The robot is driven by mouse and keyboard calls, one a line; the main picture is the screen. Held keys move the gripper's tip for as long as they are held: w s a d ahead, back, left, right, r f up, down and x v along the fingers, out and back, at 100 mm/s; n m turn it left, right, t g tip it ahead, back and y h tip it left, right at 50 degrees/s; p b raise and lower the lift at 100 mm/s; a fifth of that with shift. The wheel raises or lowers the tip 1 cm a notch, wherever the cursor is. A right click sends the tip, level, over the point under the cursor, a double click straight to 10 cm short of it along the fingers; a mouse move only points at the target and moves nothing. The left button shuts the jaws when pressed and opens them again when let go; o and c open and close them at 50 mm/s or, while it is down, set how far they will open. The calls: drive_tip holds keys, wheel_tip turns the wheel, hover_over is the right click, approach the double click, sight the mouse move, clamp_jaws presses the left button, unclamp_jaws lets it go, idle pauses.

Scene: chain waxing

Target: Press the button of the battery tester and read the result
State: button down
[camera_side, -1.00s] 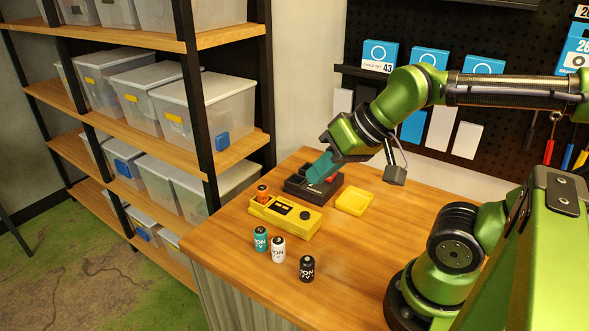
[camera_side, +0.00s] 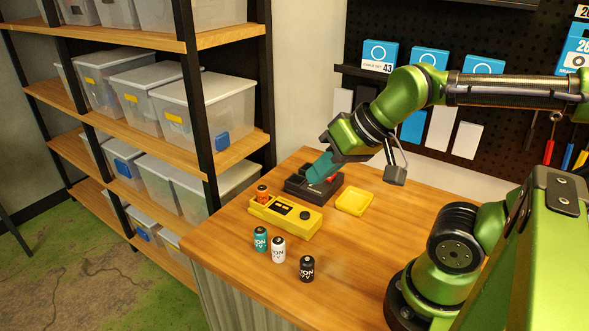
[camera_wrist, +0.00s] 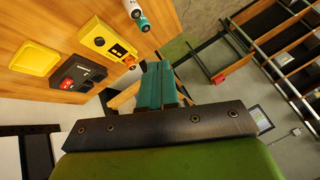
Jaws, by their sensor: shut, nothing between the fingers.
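The yellow battery tester (camera_side: 272,212) lies on the wooden table, with a dark display (camera_side: 283,208) and a round black button (camera_side: 305,215) near its right end. It also shows in the wrist view (camera_wrist: 91,28), with its button (camera_wrist: 99,41). An orange battery (camera_side: 263,194) stands at the tester's left end. My gripper (camera_side: 318,172) has teal fingers, shut and empty. In the side view it appears over the black box behind the tester, apart from the button; its exact height is unclear. In the wrist view the shut fingers (camera_wrist: 157,85) point toward the table edge. I cannot read any result on the display.
A teal battery (camera_side: 260,239), a white battery (camera_side: 278,249) and a black battery (camera_side: 307,268) stand in front of the tester. Behind it are a black box (camera_side: 297,188) with a red part and a yellow tray (camera_side: 354,212). Shelves stand left.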

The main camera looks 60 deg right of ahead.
idle(0.5)
drive_tip(key=m+y, duration=0.4)
drive_tip(key=m, duration=1.1)
hover_over(309, 214)
wheel_tip(309, 214, down, 9)
drive_tip(key=shift+f, duration=0.15)
drive_tip(key=shift+f, duration=4.35)
drive_tip(key=shift+f, duration=0.15)
